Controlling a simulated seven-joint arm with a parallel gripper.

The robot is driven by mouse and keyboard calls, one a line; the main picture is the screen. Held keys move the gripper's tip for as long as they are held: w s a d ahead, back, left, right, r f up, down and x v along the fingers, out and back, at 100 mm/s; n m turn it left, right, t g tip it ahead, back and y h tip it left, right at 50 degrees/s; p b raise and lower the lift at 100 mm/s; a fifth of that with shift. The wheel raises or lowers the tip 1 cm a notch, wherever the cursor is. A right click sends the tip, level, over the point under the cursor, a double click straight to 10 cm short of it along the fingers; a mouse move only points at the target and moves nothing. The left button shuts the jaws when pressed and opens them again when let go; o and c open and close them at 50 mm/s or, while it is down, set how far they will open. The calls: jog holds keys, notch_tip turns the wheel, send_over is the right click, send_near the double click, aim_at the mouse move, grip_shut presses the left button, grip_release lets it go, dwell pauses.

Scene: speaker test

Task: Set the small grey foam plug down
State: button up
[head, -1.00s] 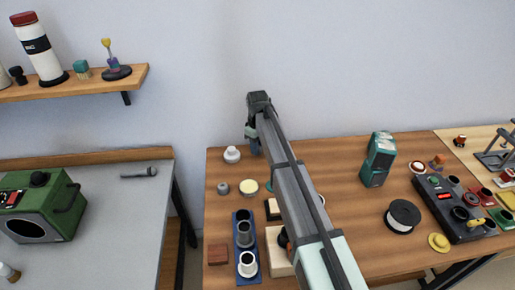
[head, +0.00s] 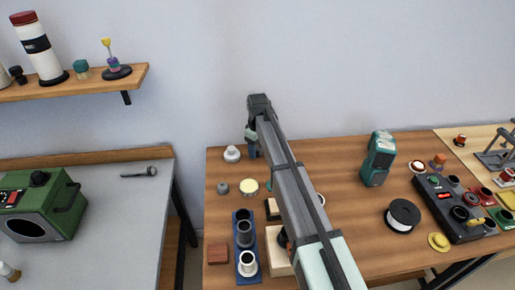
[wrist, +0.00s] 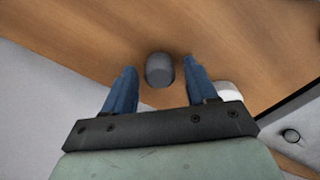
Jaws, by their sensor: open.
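My gripper (wrist: 161,72) is open in the wrist view, with its two blue fingers spread. The small grey foam plug (wrist: 160,70) lies between the fingertips, with a gap on each side, and seems to stand on the wooden table. In the head view my gripper (head: 252,150) is low over the back left part of the table; the plug there is hidden behind my gripper.
A white rounded thing (head: 232,154) stands just left of my gripper. A small grey piece (head: 223,188), a cream disc (head: 249,186) and a blue rack (head: 239,217) sit nearer the front. The wall is close behind. Free wood lies right of my arm.

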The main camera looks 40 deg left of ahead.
notch_tip(320, 180, up, 12)
jog(key=shift+r, duration=0.15)
dwell(0.5)
